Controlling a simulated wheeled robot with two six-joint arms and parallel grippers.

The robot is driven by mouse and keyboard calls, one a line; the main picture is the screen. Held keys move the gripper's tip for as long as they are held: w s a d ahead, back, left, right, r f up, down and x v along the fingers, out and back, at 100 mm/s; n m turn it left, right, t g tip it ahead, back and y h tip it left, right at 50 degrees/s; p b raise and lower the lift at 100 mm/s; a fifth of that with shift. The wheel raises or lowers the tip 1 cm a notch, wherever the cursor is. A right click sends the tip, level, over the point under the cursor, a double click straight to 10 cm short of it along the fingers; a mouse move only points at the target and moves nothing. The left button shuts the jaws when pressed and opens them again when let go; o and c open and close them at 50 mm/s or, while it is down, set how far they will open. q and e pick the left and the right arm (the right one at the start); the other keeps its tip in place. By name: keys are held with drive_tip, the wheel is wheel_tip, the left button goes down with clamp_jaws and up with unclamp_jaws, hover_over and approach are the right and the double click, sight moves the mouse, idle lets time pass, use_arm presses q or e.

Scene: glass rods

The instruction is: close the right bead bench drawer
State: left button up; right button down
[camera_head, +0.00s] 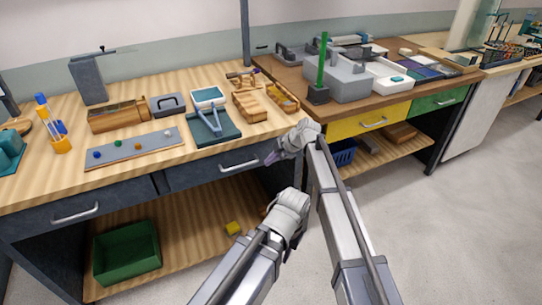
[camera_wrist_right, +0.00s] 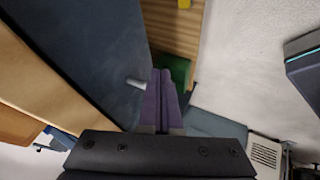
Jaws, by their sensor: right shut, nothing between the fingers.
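The right bead bench drawer (camera_head: 215,168) is the dark grey front under the wooden benchtop, with a pale bar handle (camera_head: 238,165). In the head view it looks level, or nearly level, with the left drawer; a small gap cannot be ruled out. My right gripper (camera_head: 271,157) has purple fingers, shut and empty, near the right end of this drawer front. In the right wrist view, the shut fingers (camera_wrist_right: 161,76) point along the grey-blue front (camera_wrist_right: 90,50), just right of the handle (camera_wrist_right: 135,83). I cannot tell whether they touch it. My left gripper is not in view.
The left drawer (camera_head: 45,217) has its own handle. The benchtop holds a bead strip (camera_head: 135,149) and tools. A bench with a yellow drawer (camera_head: 370,120) stands right; grey floor is open in front.

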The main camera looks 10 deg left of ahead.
drive_tip(key=p+v, duration=0.7)
drive_tip(key=v, duration=0.2)
drive_tip(key=shift+d+r, duration=0.15)
drive_tip(key=shift+r, duration=0.15)
drive_tip(key=s+d+f+m+g+h, duration=0.15)
drive_tip(key=s+d+m+h, duration=0.25)
drive_tip(key=s+d+m, duration=0.85)
drive_tip(key=s+d+f+m+h, duration=0.3)
drive_tip(key=s+d+m, duration=0.8)
drive_tip(key=s+d, duration=0.3)
drive_tip(key=s+a+r+n+p, duration=0.1)
drive_tip(key=s+a+r+p, duration=0.2)
drive_tip(key=a+r+p, duration=0.1)
drive_tip(key=s+a+r+n+h+p, duration=0.1)
drive_tip(key=s+a+r+n+p, duration=0.1)
drive_tip(key=a, duration=0.5)
wheel_tip(320, 180, up, 3)
drive_tip(key=shift+s+f+g+p, duration=0.2)
drive_tip(key=shift+s+g+p, duration=0.25)
drive_tip(key=shift+p, duration=0.7)
